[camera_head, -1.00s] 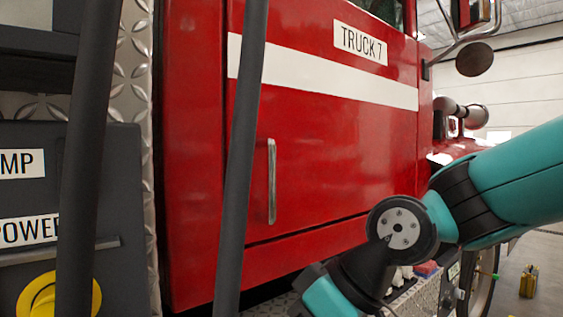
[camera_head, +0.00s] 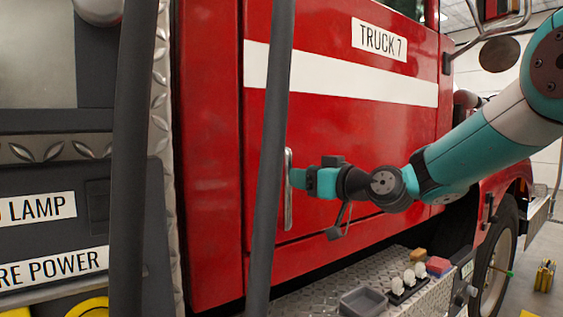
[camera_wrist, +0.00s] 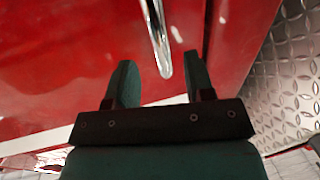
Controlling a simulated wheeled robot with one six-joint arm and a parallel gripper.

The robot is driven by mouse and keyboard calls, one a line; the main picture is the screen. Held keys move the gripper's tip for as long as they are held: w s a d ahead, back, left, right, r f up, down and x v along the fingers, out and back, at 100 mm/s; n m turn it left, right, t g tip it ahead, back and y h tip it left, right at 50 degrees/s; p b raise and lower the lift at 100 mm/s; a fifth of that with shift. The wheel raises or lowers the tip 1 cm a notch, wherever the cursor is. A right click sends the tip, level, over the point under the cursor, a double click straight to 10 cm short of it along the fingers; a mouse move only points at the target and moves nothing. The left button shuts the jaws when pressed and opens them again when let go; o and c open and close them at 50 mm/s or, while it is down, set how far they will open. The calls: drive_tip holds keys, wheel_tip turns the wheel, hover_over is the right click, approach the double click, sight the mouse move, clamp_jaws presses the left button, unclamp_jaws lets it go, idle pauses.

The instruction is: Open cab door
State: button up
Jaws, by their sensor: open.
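The red cab door (camera_head: 345,130) with a white stripe and a TRUCK 7 label is closed flush with the cab. My gripper (camera_head: 298,178) is at the handle from the right. In the wrist view, my open gripper (camera_wrist: 158,75) has one green finger on each side, and the handle's lower end (camera_wrist: 158,40) lies between and just beyond the fingertips. The fingers are apart from the bar. I cannot tell the exact depth.
Two dark upright posts (camera_head: 270,150) stand in front, one close left of the handle. A panel with LAMP and POWER labels (camera_head: 75,225) is at left. Below the door, a diamond-plate step (camera_head: 330,285) holds a grey tray (camera_head: 362,302) and several small items.

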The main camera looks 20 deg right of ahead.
drive_tip(key=p+x, duration=0.2)
drive_tip(key=x, duration=0.5)
drive_tip(key=shift+p, duration=0.35)
drive_tip(key=shift+a, duration=0.1)
clamp_jaws()
